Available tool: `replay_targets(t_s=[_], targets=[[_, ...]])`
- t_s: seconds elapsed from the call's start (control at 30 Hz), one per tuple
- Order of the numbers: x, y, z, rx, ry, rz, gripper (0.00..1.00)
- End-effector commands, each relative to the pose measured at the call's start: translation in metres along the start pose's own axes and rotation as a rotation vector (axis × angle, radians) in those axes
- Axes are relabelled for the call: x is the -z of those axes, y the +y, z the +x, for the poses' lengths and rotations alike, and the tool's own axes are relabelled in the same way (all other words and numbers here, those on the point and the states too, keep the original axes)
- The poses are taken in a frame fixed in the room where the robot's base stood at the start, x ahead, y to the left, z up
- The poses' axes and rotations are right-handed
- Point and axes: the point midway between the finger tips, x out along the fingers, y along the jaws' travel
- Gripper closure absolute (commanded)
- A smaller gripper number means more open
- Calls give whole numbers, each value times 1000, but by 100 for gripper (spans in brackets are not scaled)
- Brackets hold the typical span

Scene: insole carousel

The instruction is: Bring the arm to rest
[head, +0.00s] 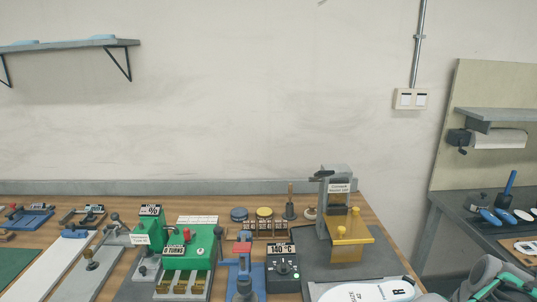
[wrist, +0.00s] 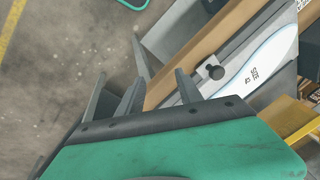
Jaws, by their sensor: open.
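My gripper (wrist: 140,85) shows in the wrist view with its grey fingers apart and nothing between them. Its green and dark housing fills the bottom of that view. The fingers are over the grey floor and the bench's front edge. In the head view, a grey and green part of my arm (head: 495,282) shows at the lower right corner, beside the bench's right end. A white insole marked R (head: 375,291) lies at the front right of the bench. A white insole (wrist: 262,62) also shows in the wrist view, to the right of the fingers and apart from them.
The wooden bench (head: 378,226) carries a gold press (head: 346,232), a 140 °C box (head: 282,268) and a green machine (head: 190,248). A second, grey table (head: 440,207) with tools stands at the right. A wall shelf (head: 70,46) hangs at upper left.

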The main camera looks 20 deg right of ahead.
Motion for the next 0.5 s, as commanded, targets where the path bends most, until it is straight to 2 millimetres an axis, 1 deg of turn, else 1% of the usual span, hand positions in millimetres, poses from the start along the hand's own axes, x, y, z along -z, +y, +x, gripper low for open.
replay_targets(t_s=[0.07, 0.13, 0.27, 0.33, 0.37, 0.47, 0.5], targets=[[-17, -11, 8, -56, -17, 89, 58], [-28, -24, 13, -100, -26, 114, 58], [-45, -52, 18, -155, -35, 71, 58], [-55, -71, 20, -175, -38, 14, 58], [-59, -81, 19, -182, -37, -17, 58], [-75, -124, 18, -187, -31, -163, 58], [-83, -146, 15, -177, -24, -243, 58]])
